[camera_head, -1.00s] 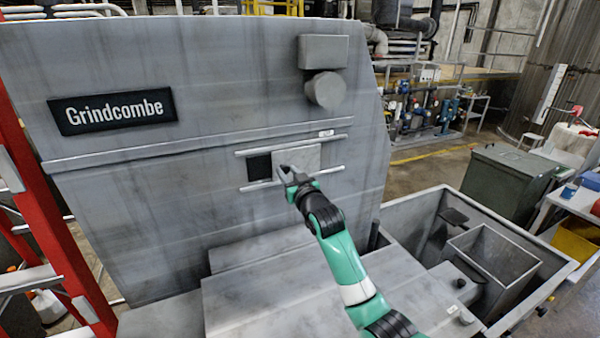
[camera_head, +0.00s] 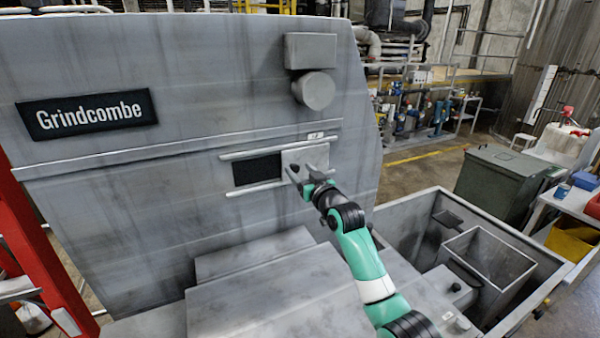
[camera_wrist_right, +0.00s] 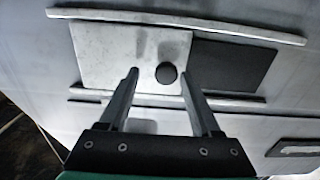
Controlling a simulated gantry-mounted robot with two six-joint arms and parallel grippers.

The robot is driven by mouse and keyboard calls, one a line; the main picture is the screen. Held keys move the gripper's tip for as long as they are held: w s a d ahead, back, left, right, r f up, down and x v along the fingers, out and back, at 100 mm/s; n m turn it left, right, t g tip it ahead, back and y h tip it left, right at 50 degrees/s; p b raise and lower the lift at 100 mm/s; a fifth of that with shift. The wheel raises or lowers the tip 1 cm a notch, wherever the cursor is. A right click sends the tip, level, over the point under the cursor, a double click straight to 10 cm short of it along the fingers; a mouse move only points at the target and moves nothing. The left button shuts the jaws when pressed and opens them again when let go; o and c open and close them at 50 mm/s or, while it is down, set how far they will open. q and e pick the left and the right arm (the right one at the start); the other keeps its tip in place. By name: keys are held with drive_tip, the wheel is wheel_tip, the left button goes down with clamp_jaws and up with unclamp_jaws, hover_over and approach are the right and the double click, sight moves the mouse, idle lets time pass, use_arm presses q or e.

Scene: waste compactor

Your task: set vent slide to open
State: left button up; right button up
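The vent slide (camera_head: 318,155) is a light grey plate between two horizontal rails on the machine's front. It sits toward the right end of the rails in the head view, and a dark opening (camera_head: 257,170) shows to its left. In the right wrist view the scene is turned over: the plate (camera_wrist_right: 105,55) is left of the opening (camera_wrist_right: 232,65). A round dark knob (camera_wrist_right: 167,73) stands on the plate. My right gripper (camera_head: 304,178) is open at the plate, its fingers (camera_wrist_right: 158,75) on either side of the knob. I cannot tell if either finger touches it. My left gripper is not in view.
The rails (camera_head: 280,140) run above and below the plate. A box with a round cap (camera_head: 315,90) sticks out above. A grey ledge (camera_head: 255,255) juts out below, and an open hopper (camera_head: 490,260) stands at the right. A red ladder (camera_head: 30,240) is at the left.

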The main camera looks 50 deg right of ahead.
drive_tip(key=shift+a, duration=0.2)
drive_tip(key=shift+s+a, duration=0.1)
drive_tip(key=shift+s, duration=0.15)
drive_tip(key=v, duration=1.1)
